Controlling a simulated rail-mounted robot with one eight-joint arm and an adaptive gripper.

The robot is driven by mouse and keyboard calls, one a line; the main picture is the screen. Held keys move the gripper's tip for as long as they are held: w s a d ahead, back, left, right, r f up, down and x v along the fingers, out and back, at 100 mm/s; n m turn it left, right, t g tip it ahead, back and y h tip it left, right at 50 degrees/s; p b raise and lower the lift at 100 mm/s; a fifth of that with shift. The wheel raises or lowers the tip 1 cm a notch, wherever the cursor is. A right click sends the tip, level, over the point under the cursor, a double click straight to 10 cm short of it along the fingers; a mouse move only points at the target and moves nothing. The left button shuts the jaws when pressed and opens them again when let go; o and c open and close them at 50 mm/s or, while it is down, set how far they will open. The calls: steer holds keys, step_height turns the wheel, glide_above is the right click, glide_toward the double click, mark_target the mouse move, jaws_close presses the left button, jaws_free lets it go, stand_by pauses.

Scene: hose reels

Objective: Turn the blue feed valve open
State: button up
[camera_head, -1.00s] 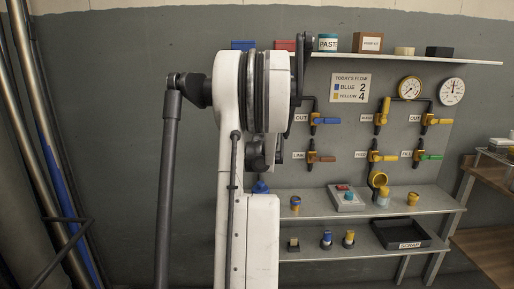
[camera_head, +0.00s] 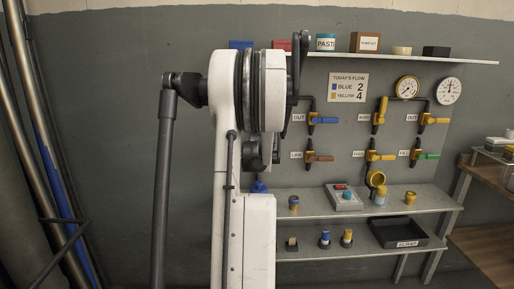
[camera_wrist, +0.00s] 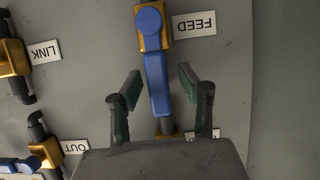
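The blue feed valve shows in the wrist view, with a blue lever (camera_wrist: 156,75) on a brass body (camera_wrist: 168,44) beside an upside-down FEED label (camera_wrist: 195,23). The lever runs from its pivot at the top down the picture, nearly in line with the pipe. My gripper (camera_wrist: 160,86) is open, its two dark green-padded fingers on either side of the lever's lower part, with gaps showing on both sides. I cannot tell the depth between pads and lever. In the head view my arm hides the feed valve and my gripper.
In the wrist view, a LINK valve (camera_wrist: 15,57) and a blue-handled OUT valve (camera_wrist: 45,152) stand to the left. In the head view, the OUT valve (camera_head: 322,121) and yellow valves (camera_head: 380,113) share the wall panel. A bench shelf (camera_head: 395,203) lies below.

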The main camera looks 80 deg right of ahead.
steer(key=v, duration=1.2)
steer(key=shift+w, duration=0.15)
stand_by(0.3)
